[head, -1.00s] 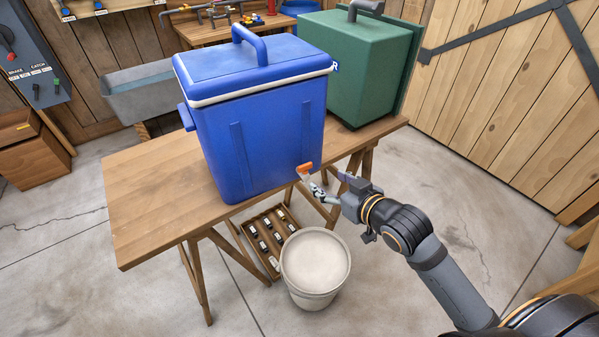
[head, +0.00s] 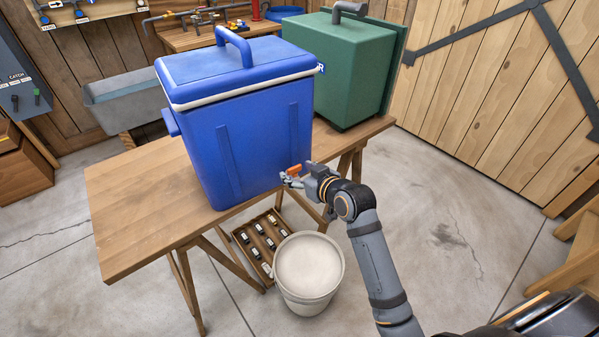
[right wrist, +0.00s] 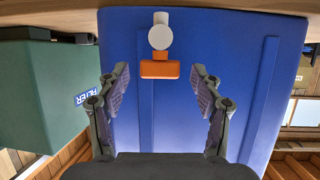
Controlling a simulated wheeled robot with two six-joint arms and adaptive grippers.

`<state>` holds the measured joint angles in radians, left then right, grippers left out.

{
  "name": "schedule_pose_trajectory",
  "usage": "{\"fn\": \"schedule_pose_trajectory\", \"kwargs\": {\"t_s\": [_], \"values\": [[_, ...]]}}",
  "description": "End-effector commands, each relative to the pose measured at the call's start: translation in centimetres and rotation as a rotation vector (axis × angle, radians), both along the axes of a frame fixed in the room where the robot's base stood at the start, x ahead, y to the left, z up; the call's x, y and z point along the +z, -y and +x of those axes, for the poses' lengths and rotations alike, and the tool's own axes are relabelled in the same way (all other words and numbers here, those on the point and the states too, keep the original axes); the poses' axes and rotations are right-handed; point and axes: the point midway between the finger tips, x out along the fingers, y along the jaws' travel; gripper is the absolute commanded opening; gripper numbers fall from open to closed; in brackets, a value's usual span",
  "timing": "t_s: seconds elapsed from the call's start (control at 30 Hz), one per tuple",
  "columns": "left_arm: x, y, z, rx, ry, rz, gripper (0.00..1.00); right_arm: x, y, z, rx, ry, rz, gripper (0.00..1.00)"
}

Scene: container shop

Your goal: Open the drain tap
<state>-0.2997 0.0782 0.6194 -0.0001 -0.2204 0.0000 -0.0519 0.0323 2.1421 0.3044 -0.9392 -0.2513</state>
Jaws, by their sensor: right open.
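A blue cooler (head: 245,140) with a lid and handle stands on the wooden table. Its drain tap, with an orange lever (head: 294,170), is low on the side facing my right arm. In the right wrist view the orange lever (right wrist: 160,69) and the white round tap body (right wrist: 160,37) show against the blue wall. My right gripper (head: 292,178) is open at the tap. In the right wrist view its fingers (right wrist: 160,84) stand apart on either side, with the lever between and just ahead of the tips, not visibly touched. My left gripper is not in view.
A white bucket (head: 309,265) stands on the floor below the tap, beside a wooden crate (head: 242,236) of small items. A green filter box (head: 345,70) stands on the table (head: 130,215) behind the cooler.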

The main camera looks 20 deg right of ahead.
Motion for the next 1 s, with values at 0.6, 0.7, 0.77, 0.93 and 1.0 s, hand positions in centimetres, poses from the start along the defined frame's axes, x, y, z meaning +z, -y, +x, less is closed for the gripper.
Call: {"fn": "schedule_pose_trajectory", "kwargs": {"t_s": [0.6, 0.7, 0.77, 0.93, 1.0], "values": [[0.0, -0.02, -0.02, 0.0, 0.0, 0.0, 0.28, 0.01, 0.04, -0.04, 0.001, 0.0, -0.001, 0.12], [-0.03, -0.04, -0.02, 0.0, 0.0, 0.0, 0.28, 0.0, 0.1, -0.02, 0.015, 0.0, -0.001, 0.12], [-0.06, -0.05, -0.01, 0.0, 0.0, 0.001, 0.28, -0.02, 0.19, -0.01, 0.029, 0.0, -0.003, 0.12], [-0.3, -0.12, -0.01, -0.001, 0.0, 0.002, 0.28, -0.04, 0.46, 0.12, 0.111, 0.0, -0.006, 0.12], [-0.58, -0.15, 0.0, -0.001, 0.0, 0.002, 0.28, -0.14, 0.63, 0.19, 0.16, 0.0, -0.008, 0.12]]}}
